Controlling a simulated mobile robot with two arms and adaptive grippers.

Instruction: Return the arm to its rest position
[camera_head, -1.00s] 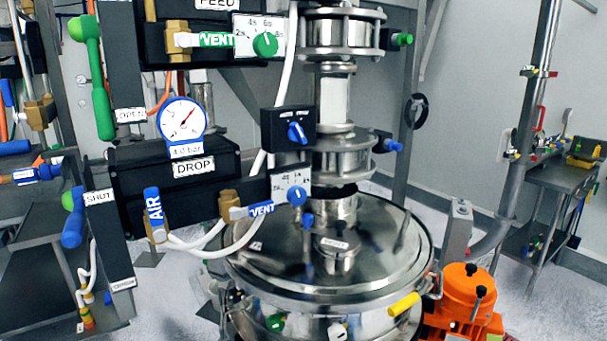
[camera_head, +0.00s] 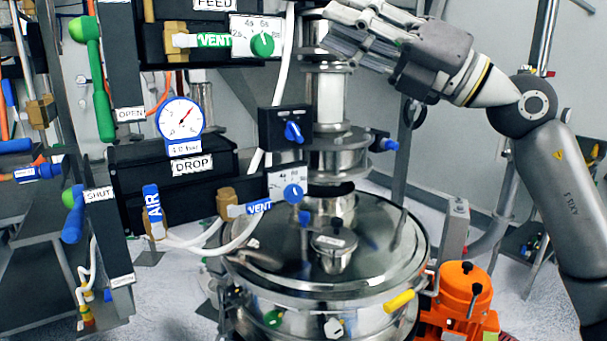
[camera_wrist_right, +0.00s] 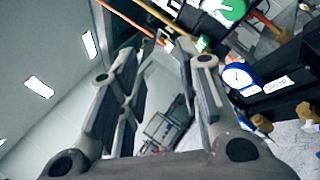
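My right arm (camera_head: 565,190) reaches in from the right edge of the head view, bent at a grey joint. Its right gripper (camera_head: 343,28) is at the top, pointing left, in front of the upper steel column of the sifter (camera_head: 333,160). In the right wrist view the two fingers (camera_wrist_right: 158,65) stand apart with nothing between them, so it is open and empty. The gripper hides the upper part of the column. I cannot tell whether it touches the column. My left gripper is not in view.
Black valve boxes with the pressure gauge (camera_head: 180,118), blue knob (camera_head: 293,131) and green knob (camera_head: 262,44) stand left of the column. The steel lid (camera_head: 370,255) and orange motor (camera_head: 466,290) are below. A side table (camera_head: 525,240) stands behind my arm.

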